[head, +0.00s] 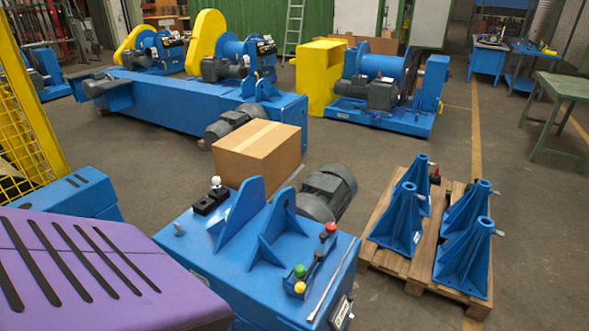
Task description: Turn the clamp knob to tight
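A blue machine bench (225,258) stands in front of me in the head view. At its right end are small round knobs: a red knob (331,228), a green knob (299,270) and a yellow knob (300,287). A white ball-topped knob (216,182) stands on a black block (210,202) at the bench's left side. I cannot tell which of these is the clamp knob, or how tight it is. Neither of my grippers is in view.
A purple slotted cover (95,265) fills the lower left. Blue upright plates (281,222) rise from the bench, and a metal rod (333,280) lies near its right edge. A cardboard box (258,152) and grey motor (327,192) stand behind. A pallet (397,262) holds blue stands.

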